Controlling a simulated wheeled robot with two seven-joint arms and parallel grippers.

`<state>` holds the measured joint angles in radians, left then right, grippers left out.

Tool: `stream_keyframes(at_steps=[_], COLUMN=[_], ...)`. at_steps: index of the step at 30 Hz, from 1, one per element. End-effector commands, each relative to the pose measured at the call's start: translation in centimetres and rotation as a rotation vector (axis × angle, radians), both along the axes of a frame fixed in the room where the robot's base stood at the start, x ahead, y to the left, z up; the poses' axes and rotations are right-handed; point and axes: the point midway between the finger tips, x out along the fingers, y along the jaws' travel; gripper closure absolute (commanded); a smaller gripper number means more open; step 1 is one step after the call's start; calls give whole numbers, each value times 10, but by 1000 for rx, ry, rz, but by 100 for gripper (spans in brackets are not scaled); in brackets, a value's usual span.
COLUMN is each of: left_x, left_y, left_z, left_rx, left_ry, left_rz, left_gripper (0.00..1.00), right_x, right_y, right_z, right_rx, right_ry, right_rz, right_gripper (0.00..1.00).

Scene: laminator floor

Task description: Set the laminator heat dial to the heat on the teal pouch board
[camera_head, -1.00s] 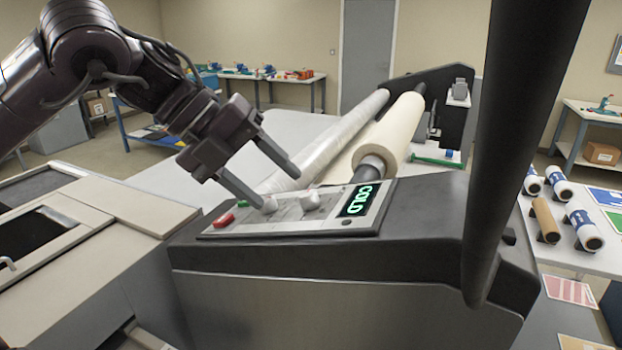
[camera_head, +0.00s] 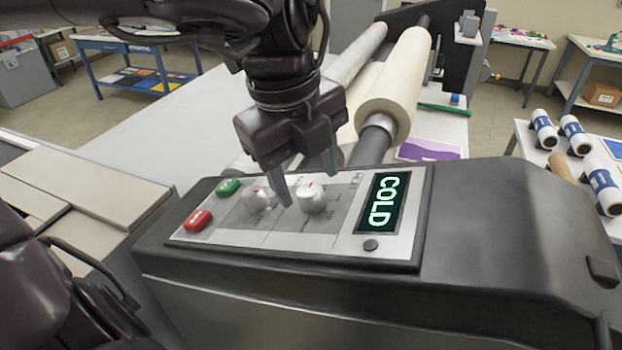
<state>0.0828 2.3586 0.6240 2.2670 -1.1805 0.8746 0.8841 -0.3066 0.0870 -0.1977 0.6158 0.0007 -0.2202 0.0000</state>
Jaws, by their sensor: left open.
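The laminator's control panel (camera_head: 290,240) is in the middle of the head view. It carries two silvery knobs, a left knob (camera_head: 256,199) and a right knob (camera_head: 313,199), each with a red mark. The display (camera_head: 382,203) reads COLD in green. My left gripper (camera_head: 309,190) is open and points down, its fingertips on either side of the right knob's top; contact cannot be told. One finger partly covers the gap between the knobs. I cannot make out a teal pouch board. My right gripper is out of view.
A red button (camera_head: 198,221) and a green button (camera_head: 228,187) sit at the panel's left. Film rolls (camera_head: 398,85) lie behind it. A purple sheet (camera_head: 430,149) lies behind the housing. Coloured boards (camera_head: 150,78) lie on a low shelf.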

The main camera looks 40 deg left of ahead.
Motion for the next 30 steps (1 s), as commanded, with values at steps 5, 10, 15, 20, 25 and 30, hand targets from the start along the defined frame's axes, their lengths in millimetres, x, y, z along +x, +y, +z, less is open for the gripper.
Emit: stream_keyframes(at_steps=[5,10,15,20,25,30], left_x=[4,6,7,7,7,7], left_y=[-1,-2,-2,-2,-2,-2], left_z=[-23,-33,-35,-34,-34,-34], left_rx=[-2,-3,-3,-3,-2,-2], left_ry=[5,1,0,-1,0,-2], left_rz=[-1,1,0,1,1,0], left_gripper=[44,44,44,56,78,89], right_x=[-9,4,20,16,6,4], right_y=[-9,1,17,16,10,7], right_z=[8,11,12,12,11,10], right_rx=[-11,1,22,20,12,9], right_ry=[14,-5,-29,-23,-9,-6], right_rz=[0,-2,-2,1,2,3], right_gripper=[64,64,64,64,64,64])
